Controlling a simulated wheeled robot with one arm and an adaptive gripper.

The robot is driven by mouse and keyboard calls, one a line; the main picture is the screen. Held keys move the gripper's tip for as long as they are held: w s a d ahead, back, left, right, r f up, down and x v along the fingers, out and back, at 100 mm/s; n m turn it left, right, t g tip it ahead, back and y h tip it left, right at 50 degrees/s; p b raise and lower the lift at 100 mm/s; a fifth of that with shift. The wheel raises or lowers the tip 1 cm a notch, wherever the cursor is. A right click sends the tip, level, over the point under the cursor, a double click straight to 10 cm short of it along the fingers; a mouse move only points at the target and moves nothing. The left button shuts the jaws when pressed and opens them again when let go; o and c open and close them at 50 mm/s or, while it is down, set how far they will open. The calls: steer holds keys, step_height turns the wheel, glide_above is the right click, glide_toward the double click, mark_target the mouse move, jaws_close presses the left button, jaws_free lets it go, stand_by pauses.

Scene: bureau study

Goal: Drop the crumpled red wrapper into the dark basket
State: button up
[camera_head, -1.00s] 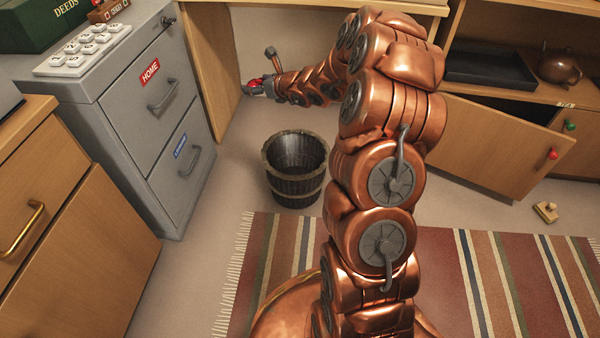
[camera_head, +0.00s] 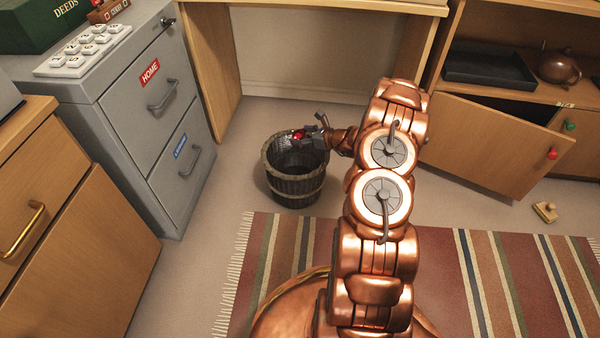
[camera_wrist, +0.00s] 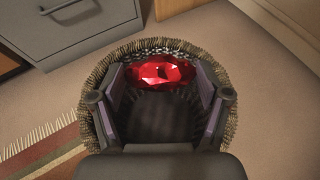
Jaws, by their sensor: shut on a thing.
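The crumpled red wrapper (camera_head: 298,135) is a shiny, faceted red lump; it also shows in the wrist view (camera_wrist: 158,72). My gripper (camera_head: 304,138) is shut on it, with the wrapper between the two fingertips. The dark basket (camera_head: 294,187) is round and woven, with a paler rim and band, and stands upright on the floor. In the head view my gripper is over the basket's opening, near its back rim. In the wrist view the basket (camera_wrist: 90,77) surrounds the wrapper and fingers from above. How high the wrapper is above the rim is hard to tell.
A grey filing cabinet (camera_head: 127,95) stands left of the basket, and a wooden desk (camera_head: 212,75) is behind it. A striped rug (camera_head: 480,270) lies in front. An open cupboard door (camera_head: 495,150) is at the right. A small wooden block (camera_head: 545,211) lies on the floor.

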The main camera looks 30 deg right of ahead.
step_height(320, 180, down, 7)
steer(key=b, duration=0.3)
steer(key=shift+s, duration=0.25)
steer(key=shift+d+r, duration=0.1)
steer(key=shift+r, duration=0.05)
steer(key=o, duration=0.7)
steer(key=shift+c, duration=0.2)
steer(key=v, duration=1.2)
